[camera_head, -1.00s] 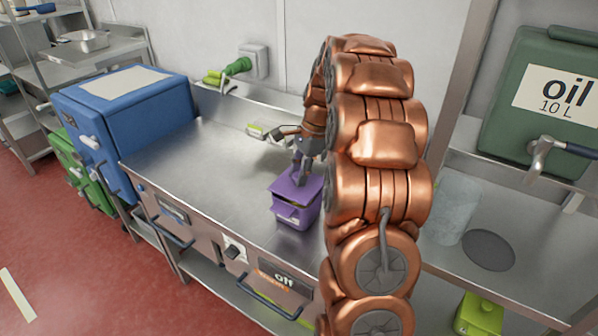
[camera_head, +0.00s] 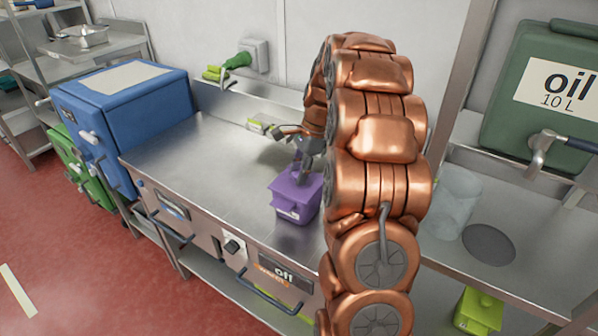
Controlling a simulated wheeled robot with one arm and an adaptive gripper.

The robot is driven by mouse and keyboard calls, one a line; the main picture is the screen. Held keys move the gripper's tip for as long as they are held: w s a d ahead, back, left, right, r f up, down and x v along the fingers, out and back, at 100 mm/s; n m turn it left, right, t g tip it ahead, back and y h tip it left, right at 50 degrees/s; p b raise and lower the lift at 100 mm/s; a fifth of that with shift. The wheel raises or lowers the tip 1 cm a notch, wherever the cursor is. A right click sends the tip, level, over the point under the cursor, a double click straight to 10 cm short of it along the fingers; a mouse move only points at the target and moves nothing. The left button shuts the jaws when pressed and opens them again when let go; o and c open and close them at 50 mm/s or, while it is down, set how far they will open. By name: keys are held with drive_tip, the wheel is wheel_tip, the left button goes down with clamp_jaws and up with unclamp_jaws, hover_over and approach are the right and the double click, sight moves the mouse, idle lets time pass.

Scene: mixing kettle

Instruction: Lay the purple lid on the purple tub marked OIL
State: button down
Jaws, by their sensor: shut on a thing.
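The purple tub (camera_head: 292,208) stands upright on the steel counter, with a pale label on its front too small to read. The purple lid (camera_head: 287,181) lies level across the tub's top, and I see no clear gap between them. My gripper (camera_head: 300,177) points down from above and is shut on the lid, near its back right. The copper arm hides part of the gripper and what lies just right of the tub.
A steel counter (camera_head: 200,165) has free room left of the tub. A blue box (camera_head: 125,105) stands at its left end. A green oil container (camera_head: 545,105) with a tap is at the right. A clear vessel (camera_head: 455,205) and a lime-green tub (camera_head: 478,311) are also right.

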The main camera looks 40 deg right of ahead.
drive_tip(key=shift+f, duration=0.1)
drive_tip(key=c, duration=0.7)
unclamp_jaws()
drive_tip(key=shift+o, duration=0.3)
drive_tip(key=o, duration=0.4)
drive_tip(key=shift+p+v, duration=1.25)
drive_tip(key=shift+v, duration=2.25)
